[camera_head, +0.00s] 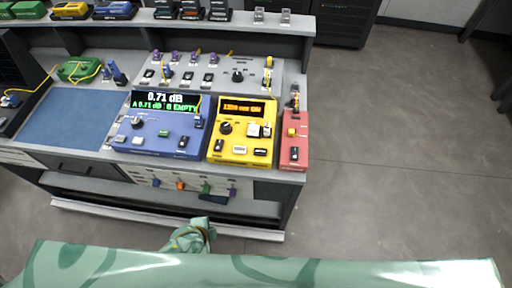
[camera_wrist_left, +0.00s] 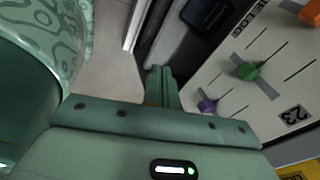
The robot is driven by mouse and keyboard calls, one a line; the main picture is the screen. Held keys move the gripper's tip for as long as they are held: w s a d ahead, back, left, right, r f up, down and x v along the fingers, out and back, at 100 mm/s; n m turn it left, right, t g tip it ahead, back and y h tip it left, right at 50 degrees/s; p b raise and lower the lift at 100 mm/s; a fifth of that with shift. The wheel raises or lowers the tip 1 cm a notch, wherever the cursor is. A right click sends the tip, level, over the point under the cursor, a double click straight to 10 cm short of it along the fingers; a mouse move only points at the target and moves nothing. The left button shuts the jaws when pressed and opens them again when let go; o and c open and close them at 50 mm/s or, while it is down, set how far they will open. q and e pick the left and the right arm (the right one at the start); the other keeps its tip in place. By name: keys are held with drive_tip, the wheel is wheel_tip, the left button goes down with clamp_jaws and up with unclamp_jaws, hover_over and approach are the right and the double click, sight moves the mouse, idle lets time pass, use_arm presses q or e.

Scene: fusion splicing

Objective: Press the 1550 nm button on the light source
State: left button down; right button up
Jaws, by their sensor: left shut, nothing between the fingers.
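The yellow unit (camera_head: 242,132) stands on the bench between a blue unit and a red unit. Its orange display (camera_head: 243,108) seems to read 1310 nm ON. It has a black knob (camera_head: 225,127), a pair of small pale switches or buttons (camera_head: 254,130), and lower controls; their labels are too small to read. My left gripper (camera_wrist_left: 160,82) is shut and empty in the left wrist view, in front of the bench's lower panel. It is apart from the yellow unit. A green part of my left arm shows below the bench in the head view. My right gripper is not in view.
The blue unit (camera_head: 158,131) shows 0.71 dB. The red unit (camera_head: 294,145) sits at the bench's right end. Green (camera_wrist_left: 246,70) and purple (camera_wrist_left: 207,105) sliders are on the front panel close to my left gripper. Open floor (camera_head: 400,150) lies to the right.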

use_arm(q)
drive_tip(key=w+d+r+m+t+h+p, duration=0.1)
drive_tip(key=w+d+r+m, duration=0.4)
drive_tip(key=r+m, duration=0.5)
drive_tip(key=w+d+r+m+t+h+p, duration=0.1)
drive_tip(key=w+d+r+m+p, duration=0.3)
drive_tip(key=w+r+m, duration=0.4)
drive_tip(key=w+d+r+m+t+h+p, duration=0.1)
drive_tip(key=w+d+r+m+p, duration=0.1)
drive_tip(key=w+d+r+m, duration=0.5)
wheel_tip(320, 180, up, 7)
drive_tip(key=m, duration=0.9)
drive_tip(key=shift+w+f+t+p, duration=0.15)
drive_tip(key=shift+w+t+p, duration=0.1)
drive_tip(key=shift+t+p, duration=0.1)
drive_tip(key=shift+f, duration=0.1)
drive_tip(key=b, duration=0.7)
hover_over(259, 154)
wheel_tip(259, 154, down, 6)
drive_tip(key=shift+f, duration=0.2)
drive_tip(key=shift+f+b, duration=0.85)
drive_tip(key=shift+f, duration=0.25)
